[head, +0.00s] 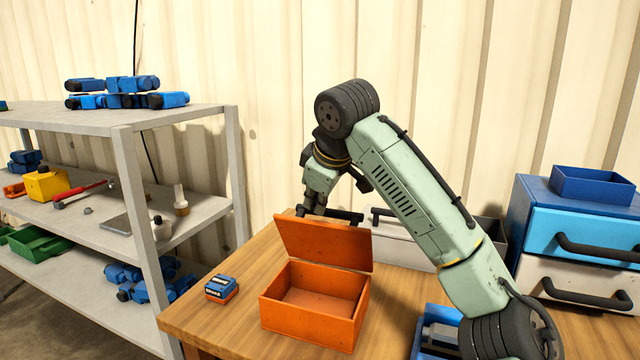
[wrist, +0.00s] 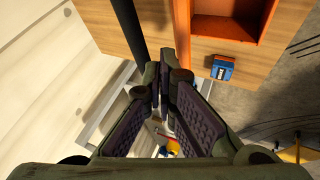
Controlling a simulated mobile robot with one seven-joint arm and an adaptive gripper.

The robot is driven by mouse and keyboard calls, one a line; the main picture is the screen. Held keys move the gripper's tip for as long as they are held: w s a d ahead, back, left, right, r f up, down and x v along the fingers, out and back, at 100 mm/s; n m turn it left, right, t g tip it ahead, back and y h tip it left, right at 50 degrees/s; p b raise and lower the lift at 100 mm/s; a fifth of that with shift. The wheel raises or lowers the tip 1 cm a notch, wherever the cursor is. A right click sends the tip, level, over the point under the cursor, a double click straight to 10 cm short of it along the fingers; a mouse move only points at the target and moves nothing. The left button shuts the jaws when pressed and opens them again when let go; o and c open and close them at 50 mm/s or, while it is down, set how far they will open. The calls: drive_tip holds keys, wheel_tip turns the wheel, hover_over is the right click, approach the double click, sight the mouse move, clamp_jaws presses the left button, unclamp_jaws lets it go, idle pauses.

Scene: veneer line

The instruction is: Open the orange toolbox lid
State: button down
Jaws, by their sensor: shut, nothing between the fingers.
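The orange toolbox (head: 316,310) stands on the wooden table, and its inside looks empty. Its lid (head: 322,243) is raised, standing nearly upright along the back edge of the box. A black bar handle (head: 335,214) shows just above the lid's top edge. My gripper (head: 308,208) is at the lid's upper left corner, its tips partly hidden by the lid. In the wrist view my gripper (wrist: 163,97) has its fingers together with nothing between them. The toolbox (wrist: 228,26) shows at the top right there, beside the fingers; whether they touch the lid I cannot tell.
A small blue and orange box (head: 221,288) sits left of the toolbox. Blue and white drawer units (head: 580,235) stand at the right, and a blue bin (head: 428,335) is at the front. A grey shelf (head: 125,130) with tools stands left. The corrugated wall is close behind.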

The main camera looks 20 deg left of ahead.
sight(313, 213)
drive_tip(key=shift+x, duration=1.65)
drive_tip(key=shift+w+r, duration=0.2)
drive_tip(key=shift+w, duration=0.35)
drive_tip(key=shift+w, duration=0.1)
drive_tip(key=shift+w+a+r, duration=0.1)
drive_tip(key=shift+w, duration=1.15)
drive_tip(key=shift+w+f, duration=0.15)
drive_tip(key=shift+w, duration=1.15)
drive_tip(key=shift+w+f, duration=0.2)
drive_tip(key=shift+w, duration=1.05)
